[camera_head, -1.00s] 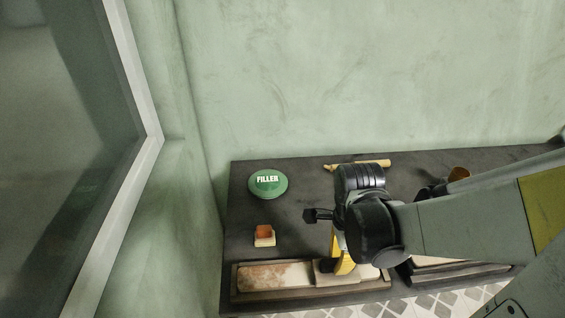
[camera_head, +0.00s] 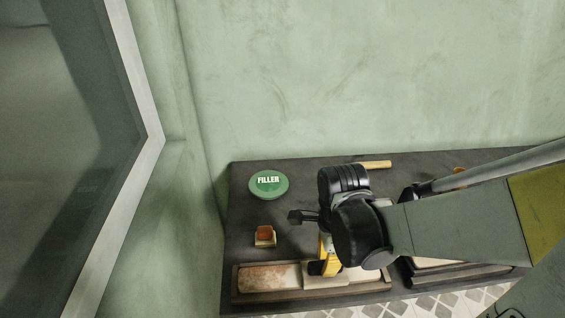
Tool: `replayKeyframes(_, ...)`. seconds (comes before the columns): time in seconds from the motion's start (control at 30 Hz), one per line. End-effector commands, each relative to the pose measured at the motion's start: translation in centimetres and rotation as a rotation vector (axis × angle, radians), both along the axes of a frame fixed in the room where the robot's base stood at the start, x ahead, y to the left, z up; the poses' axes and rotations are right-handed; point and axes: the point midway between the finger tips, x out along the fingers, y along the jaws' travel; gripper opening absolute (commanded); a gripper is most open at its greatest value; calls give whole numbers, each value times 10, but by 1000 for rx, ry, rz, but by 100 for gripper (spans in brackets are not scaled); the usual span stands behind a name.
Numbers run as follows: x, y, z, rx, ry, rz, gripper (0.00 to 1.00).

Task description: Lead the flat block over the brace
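A flat beige block (camera_head: 320,281) lies across a long board in the front tray, which I take to be the brace (camera_head: 268,278). The board is mottled reddish-brown left of the block and pale to its right. My gripper (camera_head: 322,268), with yellow and black fingers, points down at the block and appears shut on it; its far finger is partly hidden by my wrist. The block looks flat on the board.
The dark tray rim (camera_head: 262,299) surrounds the board. A green FILLER tin (camera_head: 268,184), a small orange-topped block (camera_head: 265,236) and a wooden stick (camera_head: 375,164) lie on the dark table (camera_head: 290,215). A second tray (camera_head: 440,272) is at right. Walls stand left and behind.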

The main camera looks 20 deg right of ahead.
Motion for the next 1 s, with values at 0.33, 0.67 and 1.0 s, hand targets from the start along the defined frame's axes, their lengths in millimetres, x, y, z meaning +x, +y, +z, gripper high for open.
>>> replayKeyframes(0.33,6,19,-2,0,0,3,0)
replayKeyframes(0.67,8,30,-3,1,0,1,0)
replayKeyframes(1.0,11,37,-3,1,0,2,0)
